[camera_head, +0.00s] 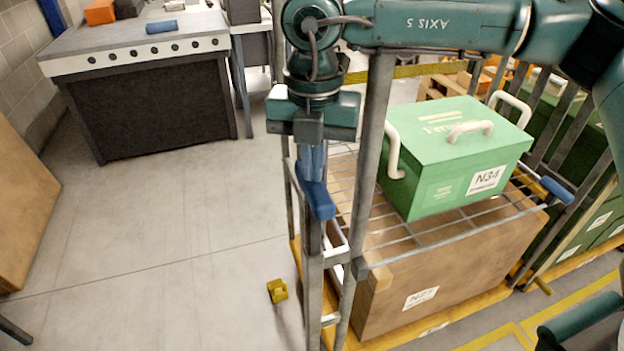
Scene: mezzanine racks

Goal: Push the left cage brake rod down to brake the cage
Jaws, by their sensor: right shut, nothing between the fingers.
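The left cage (371,130) is a grey metal frame with mesh, holding a green box and a brown carton. At its front-left post is a blue grip (319,200), which looks like the end of the brake rod; its shaft is mostly hidden among the bars. My right gripper (312,165) points down with its fingers shut and empty, right at the upper end of the blue grip. I cannot tell whether they touch. My left gripper is not in view.
A green box (450,155) sits above a brown carton (440,265). A small yellow block (277,291) is low beside the cage. Another blue grip (557,190) is at the right cage. A workbench (145,65) stands back left. The floor (160,230) between is clear.

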